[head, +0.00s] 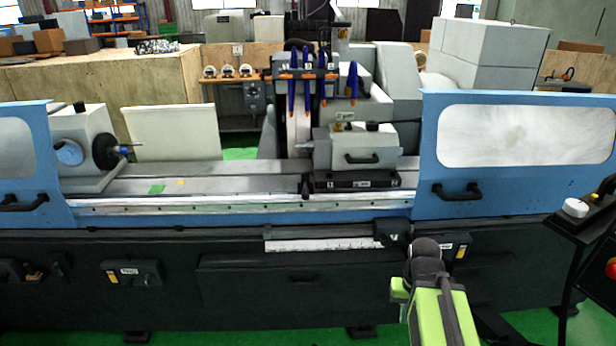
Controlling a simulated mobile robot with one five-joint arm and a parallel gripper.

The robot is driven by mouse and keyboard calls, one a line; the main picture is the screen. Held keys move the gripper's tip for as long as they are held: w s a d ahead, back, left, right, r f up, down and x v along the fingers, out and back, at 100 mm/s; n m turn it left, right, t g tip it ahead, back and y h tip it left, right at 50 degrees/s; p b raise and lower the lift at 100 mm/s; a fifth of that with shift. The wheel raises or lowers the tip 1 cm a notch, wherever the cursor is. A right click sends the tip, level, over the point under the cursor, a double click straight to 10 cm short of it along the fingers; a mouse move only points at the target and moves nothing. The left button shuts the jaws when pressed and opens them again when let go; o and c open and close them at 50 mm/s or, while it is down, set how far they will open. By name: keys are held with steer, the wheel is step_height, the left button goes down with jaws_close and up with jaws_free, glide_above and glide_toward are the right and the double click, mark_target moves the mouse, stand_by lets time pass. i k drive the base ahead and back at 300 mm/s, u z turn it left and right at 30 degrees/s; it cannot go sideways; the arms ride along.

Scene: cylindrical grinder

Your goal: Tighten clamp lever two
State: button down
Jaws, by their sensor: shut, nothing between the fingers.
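The tailstock (365,150) stands on the machine bed right of the middle, on a black base (350,181) with small white labels; the number 2 label (394,182) is at the base's right end. A short dark lever (306,186) hangs at the base's left end. I cannot make out a separate lever beside label 2. My gripper (427,246) is the dark end of my green arm, low and right of centre, in front of the machine and below the tailstock in the picture. It is shut and holds nothing; its fingers are hard to distinguish.
Blue sliding doors stand left (28,160) and right (515,155) of the opening. A workhead (85,150) sits at the left of the bed. Blue hoses (307,85) hang behind the tailstock. A control panel (590,215) juts in at right.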

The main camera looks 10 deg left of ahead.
mark_target(305, 189)
steer(key=u, duration=0.75)
steer(key=i, duration=1.25)
steer(key=u, duration=0.95)
steer(key=k, duration=0.8)
steer(key=u, duration=0.1)
steer(key=i, duration=0.85)
